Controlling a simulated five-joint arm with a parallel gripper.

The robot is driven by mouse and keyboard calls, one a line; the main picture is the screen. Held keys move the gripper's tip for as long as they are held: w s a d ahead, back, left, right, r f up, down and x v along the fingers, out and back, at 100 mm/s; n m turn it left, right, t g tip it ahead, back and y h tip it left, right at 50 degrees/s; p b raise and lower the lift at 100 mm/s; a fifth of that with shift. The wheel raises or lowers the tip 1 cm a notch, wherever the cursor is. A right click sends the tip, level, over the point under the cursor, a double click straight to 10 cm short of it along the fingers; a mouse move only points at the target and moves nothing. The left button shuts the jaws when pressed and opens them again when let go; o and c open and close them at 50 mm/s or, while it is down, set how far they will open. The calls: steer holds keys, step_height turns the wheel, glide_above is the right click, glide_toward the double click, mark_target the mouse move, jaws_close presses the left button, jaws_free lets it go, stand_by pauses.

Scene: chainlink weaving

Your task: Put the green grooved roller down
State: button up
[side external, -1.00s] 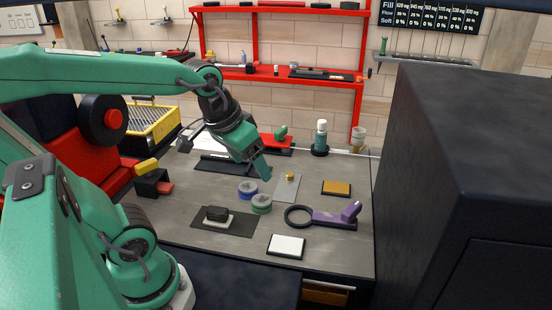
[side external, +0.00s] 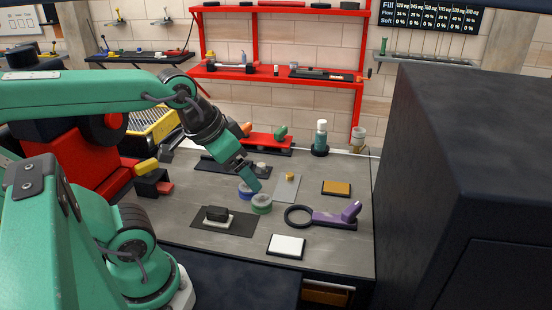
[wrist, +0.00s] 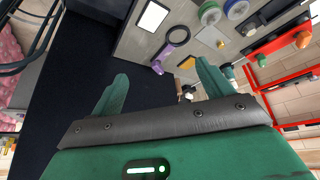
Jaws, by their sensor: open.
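The green grooved roller (side external: 261,206) stands on the grey worktop, with a pale top. It also shows near the top edge of the wrist view (wrist: 209,14). A blue grooved roller (side external: 244,193) stands close behind it to the left, and also shows in the wrist view (wrist: 237,9). My gripper (side external: 254,186) is tilted down over the two rollers and partly hides the blue one. In the wrist view its two green fingers (wrist: 161,84) are wide apart with nothing between them. From the side I cannot tell the exact gap between fingertips and rollers.
A purple-handled ring tool (side external: 333,216) lies to the right. A white pad (side external: 286,246), an orange pad (side external: 336,188) and a dark mat with a black block (side external: 216,213) lie around. A green-white bottle (side external: 321,138) stands behind. A tall dark cabinet (side external: 470,180) bounds the right.

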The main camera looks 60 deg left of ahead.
steer(key=w, duration=0.1)
steer(key=n+g, duration=0.5)
steer(key=n, duration=0.4)
glide_above(261, 201)
steer(key=f, duration=1.5)
steer(key=shift+w+d, duration=0.2)
steer(key=shift+a+f+g, duration=0.25)
steer(key=shift+f+g, duration=0.05)
steer(key=shift+f, duration=1.45)
steer(key=shift+s+f, duration=0.15)
steer(key=shift+f, duration=2.4)
